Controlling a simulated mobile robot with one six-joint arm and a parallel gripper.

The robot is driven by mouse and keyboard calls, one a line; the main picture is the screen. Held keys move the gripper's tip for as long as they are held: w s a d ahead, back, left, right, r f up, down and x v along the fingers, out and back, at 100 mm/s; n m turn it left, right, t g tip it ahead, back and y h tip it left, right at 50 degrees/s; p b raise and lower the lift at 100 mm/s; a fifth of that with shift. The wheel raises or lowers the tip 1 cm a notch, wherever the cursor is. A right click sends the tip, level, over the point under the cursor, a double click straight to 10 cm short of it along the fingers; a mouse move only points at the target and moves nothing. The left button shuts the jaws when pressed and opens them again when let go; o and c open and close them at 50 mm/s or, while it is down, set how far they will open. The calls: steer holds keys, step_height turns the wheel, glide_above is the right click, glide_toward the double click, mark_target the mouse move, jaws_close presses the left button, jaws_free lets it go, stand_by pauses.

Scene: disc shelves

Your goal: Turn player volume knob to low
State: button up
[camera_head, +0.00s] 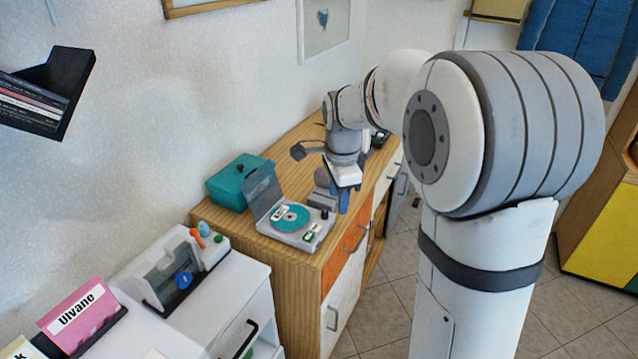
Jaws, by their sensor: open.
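The disc player (268,229) is a light grey box on the wooden cabinet, with its grey lid (262,191) raised at the back left. My gripper (332,200) is open, pointing down beside the player's right side. It appears empty. Whether it touches the player cannot be told at this size.
A teal box (238,181) stands behind the player. The wooden cabinet (219,220) has an orange front and handles. A white cabinet (236,279) at the lower left bears a grey device (161,271). A dark wall shelf (76,82) holds cases. The tiled floor (388,310) is open.

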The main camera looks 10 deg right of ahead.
steer(key=w+f+m, duration=0.3)
steer(key=w+m, duration=0.2)
steer(key=w, duration=0.2)
steer(key=m+g+p, duration=0.1)
steer(key=m+p, duration=0.1)
steer(key=m, duration=0.5)
glide_toward(325, 213)
steer(key=shift+s+d, duration=0.1)
steer(key=shift+f+m, duration=0.3)
steer(key=shift+m, duration=0.1)
steer(key=f, duration=0.4)
steer(key=f+p, duration=0.1)
steer(key=f, duration=0.3)
steer(key=shift+w, duration=0.25)
